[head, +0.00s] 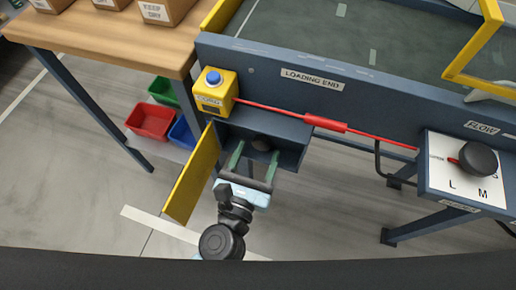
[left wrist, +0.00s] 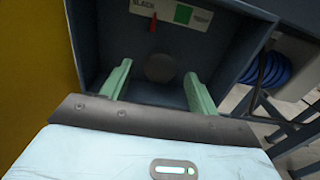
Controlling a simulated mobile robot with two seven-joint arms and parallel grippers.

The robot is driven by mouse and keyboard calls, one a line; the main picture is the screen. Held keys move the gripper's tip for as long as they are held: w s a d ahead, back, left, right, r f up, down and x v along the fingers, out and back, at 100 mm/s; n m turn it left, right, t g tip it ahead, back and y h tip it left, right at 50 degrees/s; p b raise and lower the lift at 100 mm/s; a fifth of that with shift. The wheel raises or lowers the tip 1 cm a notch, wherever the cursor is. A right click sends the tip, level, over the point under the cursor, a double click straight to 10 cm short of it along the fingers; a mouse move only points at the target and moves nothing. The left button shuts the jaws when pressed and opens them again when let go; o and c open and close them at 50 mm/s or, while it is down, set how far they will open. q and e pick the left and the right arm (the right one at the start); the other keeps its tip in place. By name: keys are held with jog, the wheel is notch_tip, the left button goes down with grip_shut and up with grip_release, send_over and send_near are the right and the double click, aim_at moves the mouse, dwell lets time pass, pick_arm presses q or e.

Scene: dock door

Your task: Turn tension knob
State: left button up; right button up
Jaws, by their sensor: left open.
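A dark round knob (head: 261,143) sits inside an open blue-grey box (head: 297,140) below the loading end of the conveyor. In the left wrist view the knob (left wrist: 160,68) is dim, under a plate with a "SLACK" label, a red pointer (left wrist: 153,24) and a green patch (left wrist: 183,14). My left gripper (head: 254,156) is open, its green fingers reaching into the box. In the left wrist view the fingers (left wrist: 157,80) stand on either side of the knob with gaps. A yellow door (head: 192,175) hangs open left of the box. My right gripper is not in view.
A yellow box with a blue button (head: 213,78) and a red cord (head: 328,123) are above. A selector dial (head: 478,158) marked L and M is at right. Red (head: 150,121) and blue bins (head: 183,133) stand under the wooden table (head: 110,30). The floor below is mostly clear.

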pick_arm(q)
jog(key=shift+w+d, duration=0.15)
jog(key=shift+w, duration=0.45)
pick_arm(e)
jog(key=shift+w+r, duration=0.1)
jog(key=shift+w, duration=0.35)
pick_arm(q)
jog(key=c, duration=1)
jog(key=shift+o, duration=0.2)
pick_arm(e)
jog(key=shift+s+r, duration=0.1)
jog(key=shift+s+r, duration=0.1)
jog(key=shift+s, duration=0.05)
